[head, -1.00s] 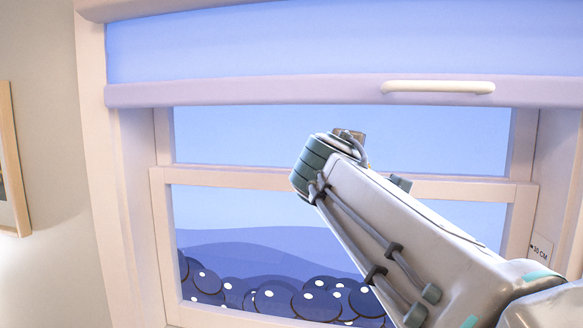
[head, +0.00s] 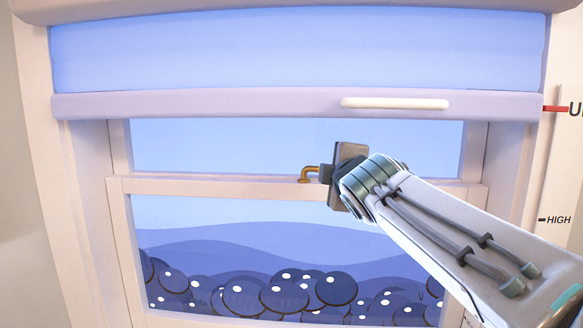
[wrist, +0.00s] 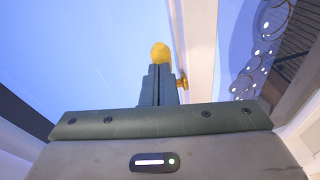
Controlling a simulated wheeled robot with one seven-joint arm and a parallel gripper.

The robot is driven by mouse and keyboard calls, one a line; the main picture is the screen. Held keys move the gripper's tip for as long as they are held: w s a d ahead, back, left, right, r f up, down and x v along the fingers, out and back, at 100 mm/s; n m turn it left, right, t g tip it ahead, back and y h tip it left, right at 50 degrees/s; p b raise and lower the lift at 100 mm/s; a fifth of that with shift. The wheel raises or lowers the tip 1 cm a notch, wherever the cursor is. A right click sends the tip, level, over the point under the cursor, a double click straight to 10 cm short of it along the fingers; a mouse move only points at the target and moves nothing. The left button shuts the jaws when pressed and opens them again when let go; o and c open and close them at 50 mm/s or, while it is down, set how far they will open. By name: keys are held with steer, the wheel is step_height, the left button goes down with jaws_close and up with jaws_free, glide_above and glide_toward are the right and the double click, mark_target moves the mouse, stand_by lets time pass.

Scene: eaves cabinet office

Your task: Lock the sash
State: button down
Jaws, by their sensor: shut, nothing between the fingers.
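The sash lock is a small brass lever (head: 307,175) on the top rail of the lower sash (head: 215,187), near the middle of the window. My gripper (head: 325,174) is at the right end of the lever, with its fingers shut and nothing between them. In the wrist view, the fingers (wrist: 158,86) lie together just short of the lever's yellow rounded end (wrist: 160,53). Another brass part (wrist: 183,82) shows to the right of the fingers, against the pale rail. I cannot tell whether the fingertips touch the lever.
A blind with a lilac bottom bar (head: 200,104) and a cream handle (head: 395,103) hangs above the lock. The window frame (head: 86,180) stands at the left. A scale board (head: 561,180) with a red mark (head: 556,109) is at the right. The rail left of the lever is clear.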

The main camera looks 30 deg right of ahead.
steer(key=shift+w+d+p, duration=0.2)
steer(key=shift+w+d, duration=0.05)
steer(key=shift+d, duration=0.3)
steer(key=shift+w+d+p, duration=0.15)
steer(key=shift+w+d, duration=0.1)
steer(key=shift+d, duration=0.25)
steer(key=shift+s, duration=0.1)
